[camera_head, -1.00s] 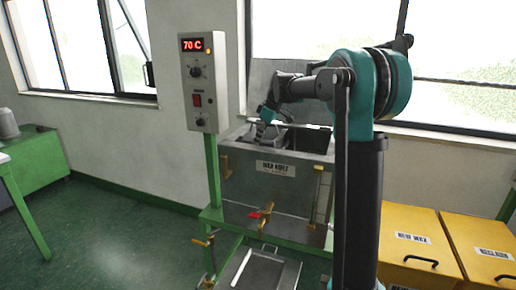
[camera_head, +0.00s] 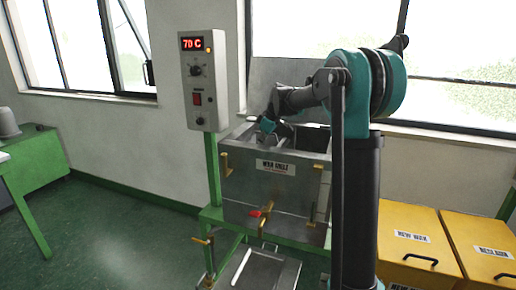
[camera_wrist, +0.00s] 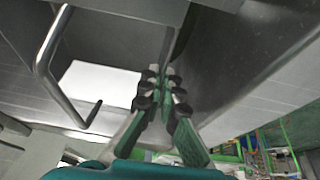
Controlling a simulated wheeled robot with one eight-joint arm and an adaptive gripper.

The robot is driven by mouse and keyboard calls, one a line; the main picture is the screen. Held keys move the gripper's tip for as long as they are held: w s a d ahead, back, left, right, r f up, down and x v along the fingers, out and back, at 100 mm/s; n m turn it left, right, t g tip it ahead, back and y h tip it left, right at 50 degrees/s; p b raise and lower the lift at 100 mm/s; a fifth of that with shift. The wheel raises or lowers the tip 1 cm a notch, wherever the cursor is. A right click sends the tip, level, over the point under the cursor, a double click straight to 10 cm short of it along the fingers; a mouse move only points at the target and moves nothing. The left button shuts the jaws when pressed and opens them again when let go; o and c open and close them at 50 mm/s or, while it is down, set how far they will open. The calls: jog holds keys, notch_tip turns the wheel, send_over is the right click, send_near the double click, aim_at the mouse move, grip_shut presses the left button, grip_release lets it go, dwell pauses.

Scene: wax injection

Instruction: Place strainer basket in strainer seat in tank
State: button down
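The steel wax tank (camera_head: 272,190) stands on a green frame in the head view, with its top open. My gripper (camera_head: 268,126) is over the left part of the opening, close to the rim. Grey metal pieces show in the opening below it, but I cannot tell the strainer basket from the seat there. In the wrist view my gripper's fingertips (camera_wrist: 160,76) are close together beside grey metal walls. A bent metal handle (camera_wrist: 46,68) lies apart from the fingers, at the left. Whether anything thin is between the fingertips is unclear.
A control box (camera_head: 198,82) reading 70 C stands left of the tank. A raised grey panel (camera_head: 285,85) is behind the opening. A tray (camera_head: 264,272) sits below the tank front. Yellow bins (camera_head: 418,245) are at the right. The floor at the left is clear.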

jog(key=c, duration=1.7)
grip_release()
jog(key=shift+r, duration=0.15)
jog(key=shift+r, duration=0.3)
jog(key=v, duration=1.2)
jog(key=shift+r, duration=0.2)
